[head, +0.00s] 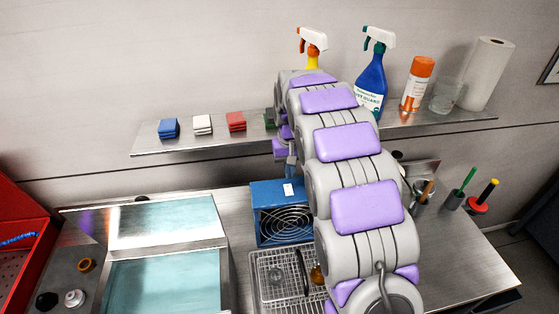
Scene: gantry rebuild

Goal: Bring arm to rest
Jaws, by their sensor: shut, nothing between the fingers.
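My arm rises from the lower right of the head view and reaches away over the bench towards the wall shelf. Its grey and purple links fill the middle of the picture. My gripper (291,166) shows only in part at the far end, small, pointing down in front of the shelf edge and above the blue fan box. It is shut and I see nothing held in it. Much of the wrist is hidden behind my own links.
The wall shelf (190,142) holds folded cloths, spray bottles, an orange-capped can (417,84) and a paper roll (488,74). Below are a blue fan box (268,196), a wire basket (262,262), a lidded basin (165,285), a red case (22,235) and tool cups at right.

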